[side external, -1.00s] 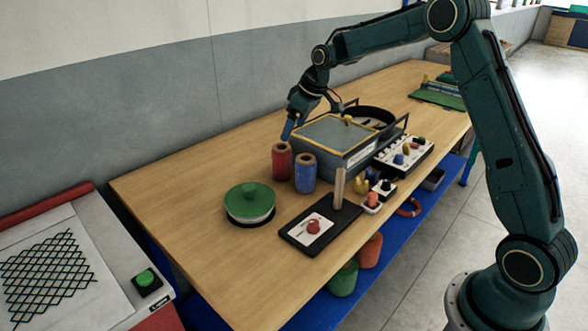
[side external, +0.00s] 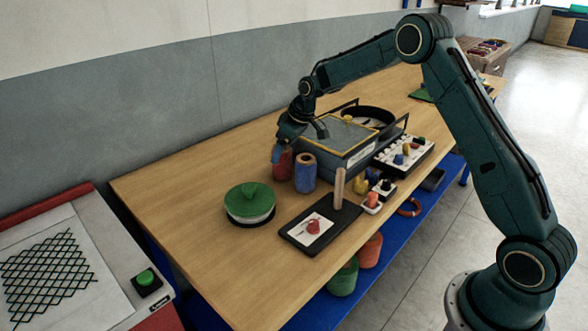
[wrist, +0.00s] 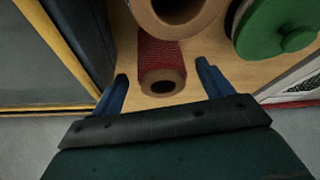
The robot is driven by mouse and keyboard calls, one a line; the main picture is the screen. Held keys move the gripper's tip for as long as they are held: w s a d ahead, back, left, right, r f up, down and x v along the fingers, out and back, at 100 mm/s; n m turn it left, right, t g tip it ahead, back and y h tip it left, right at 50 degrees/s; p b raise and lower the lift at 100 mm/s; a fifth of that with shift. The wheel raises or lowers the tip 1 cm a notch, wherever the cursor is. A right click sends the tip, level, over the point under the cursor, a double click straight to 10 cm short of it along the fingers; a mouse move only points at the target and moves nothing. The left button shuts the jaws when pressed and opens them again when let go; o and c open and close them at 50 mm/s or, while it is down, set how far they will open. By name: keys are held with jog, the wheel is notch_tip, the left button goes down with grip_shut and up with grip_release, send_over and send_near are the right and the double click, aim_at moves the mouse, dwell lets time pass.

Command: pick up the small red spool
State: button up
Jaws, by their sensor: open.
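The small red spool (side external: 284,166) stands upright on the wooden table, its brown tube end facing up. In the side view my gripper (side external: 279,149) is at its top left, and a blue finger hides part of it. In the wrist view the red spool (wrist: 157,54) shows between the two blue fingers of my open gripper (wrist: 162,76), with room on both sides. I cannot tell how far down its sides the fingertips reach. A blue spool (side external: 305,175) stands close to its right.
A grey box with a yellow edge (side external: 345,155) stands right behind the spools. A green-lidded round container (side external: 250,200) is in front left. A dark board with a wooden peg (side external: 320,232) lies in front. The table's left part is clear.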

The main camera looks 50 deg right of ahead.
jog(key=shift+x, duration=2.35)
jog(key=shift+s, duration=0.1)
jog(key=c, duration=1.1)
notch_tip(320, 180, up, 20)
